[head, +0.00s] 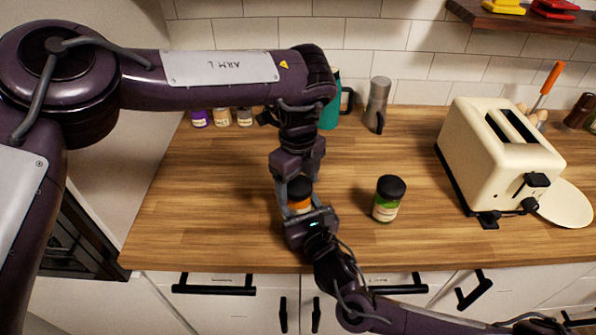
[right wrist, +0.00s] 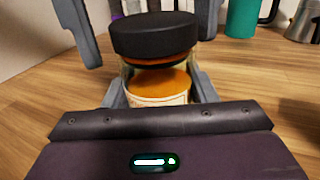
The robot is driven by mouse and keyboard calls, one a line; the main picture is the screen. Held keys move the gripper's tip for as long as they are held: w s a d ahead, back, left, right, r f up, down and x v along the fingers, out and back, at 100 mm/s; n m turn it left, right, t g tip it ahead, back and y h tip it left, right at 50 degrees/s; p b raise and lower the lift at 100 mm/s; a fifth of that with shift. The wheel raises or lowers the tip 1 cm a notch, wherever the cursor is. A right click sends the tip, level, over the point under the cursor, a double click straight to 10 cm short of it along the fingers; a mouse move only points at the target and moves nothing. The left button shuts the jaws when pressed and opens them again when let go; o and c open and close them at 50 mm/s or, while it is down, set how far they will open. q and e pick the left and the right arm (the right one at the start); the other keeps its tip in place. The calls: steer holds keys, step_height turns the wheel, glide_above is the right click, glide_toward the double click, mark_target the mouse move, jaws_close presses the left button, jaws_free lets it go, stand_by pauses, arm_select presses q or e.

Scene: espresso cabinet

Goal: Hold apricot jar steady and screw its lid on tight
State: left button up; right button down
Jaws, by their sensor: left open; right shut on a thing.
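The apricot jar (right wrist: 158,88), with orange contents and a pale label, stands upright on the counter. It also shows between my grippers in the head view (head: 299,205). Its black lid (right wrist: 155,36) is at the top of the jar; an orange-brown band shows under its rim, and I cannot tell how far it is seated. My right gripper (head: 302,213) is shut around the jar's body from the front. My left gripper (head: 296,188) points down from above, open, its fingers on either side of the lid (right wrist: 143,30), with a gap at the left finger.
A green jar with a black lid (head: 387,199) stands to the right. A cream toaster (head: 497,155) and a plate (head: 566,205) are at the far right. The left counter is clear.

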arm_select(q)
steer(key=shift+f, duration=0.1)
steer(key=c, duration=1)
steer(key=m, duration=0.4)
steer(key=shift+m, duration=0.4)
steer(key=o, duration=1.2)
step_height(320, 180, up, 12)
